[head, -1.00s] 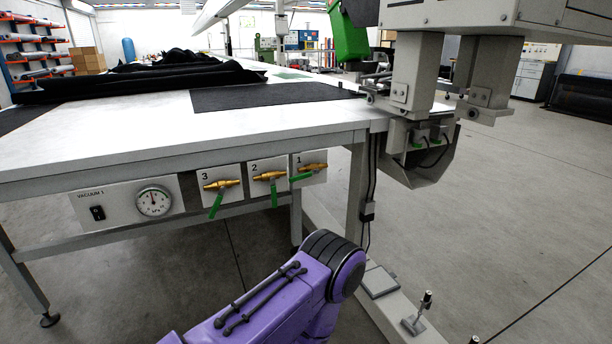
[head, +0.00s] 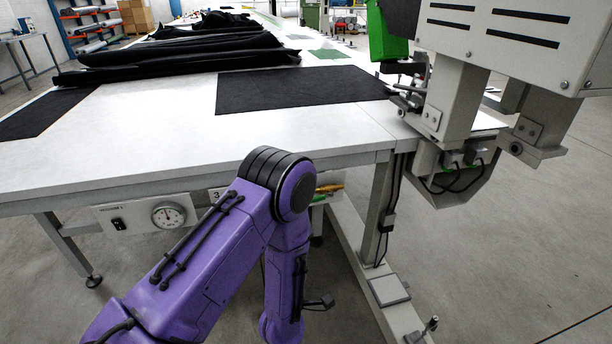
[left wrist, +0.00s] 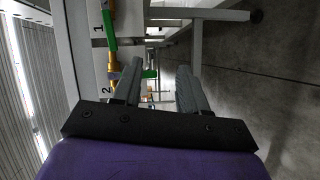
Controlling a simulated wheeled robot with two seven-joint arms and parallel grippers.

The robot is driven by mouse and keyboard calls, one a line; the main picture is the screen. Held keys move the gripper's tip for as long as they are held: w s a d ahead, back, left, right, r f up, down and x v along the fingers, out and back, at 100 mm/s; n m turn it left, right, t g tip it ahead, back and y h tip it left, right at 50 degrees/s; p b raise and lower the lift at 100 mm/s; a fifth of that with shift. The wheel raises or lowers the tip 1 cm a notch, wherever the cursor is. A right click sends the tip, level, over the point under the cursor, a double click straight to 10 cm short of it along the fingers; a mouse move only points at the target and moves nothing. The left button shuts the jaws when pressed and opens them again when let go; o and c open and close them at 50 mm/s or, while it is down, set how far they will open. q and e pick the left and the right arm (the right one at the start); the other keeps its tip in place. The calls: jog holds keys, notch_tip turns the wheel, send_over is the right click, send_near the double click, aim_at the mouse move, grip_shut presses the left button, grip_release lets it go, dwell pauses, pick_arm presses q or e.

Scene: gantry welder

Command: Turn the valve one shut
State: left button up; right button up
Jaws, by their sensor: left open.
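Valve one, a brass body with a green handle (left wrist: 109,28), is at the upper left of the left wrist view by the label 1. Its handle lies along the brass pipe. My left gripper is hidden in the head view. My right gripper is not in view.
The white table (head: 160,130) overhangs the valve row. A gauge (head: 168,215) sits on the vacuum panel to the left. The welder gantry (head: 460,100) and a table leg (head: 378,205) stand at the right. The floor at the right is open.

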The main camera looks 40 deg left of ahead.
pick_arm(q)
notch_tip(320, 180, up, 7)
jog(key=w+n+t+y, duration=0.1)
jog(key=w+n+t, duration=0.1)
jog(key=w+n, duration=0.1)
jog(key=a+p+x, duration=0.1)
jog(key=x, duration=0.9)
jog(key=shift+f+n+p, duration=0.25)
jog(key=shift+n+p, duration=0.05)
jog(key=shift+p, duration=0.1)
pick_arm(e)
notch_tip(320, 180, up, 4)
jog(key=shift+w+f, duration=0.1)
pick_arm(q)
jog(key=shift+a, duration=0.15)
jog(key=shift+s, duration=0.1)
grip_shut()
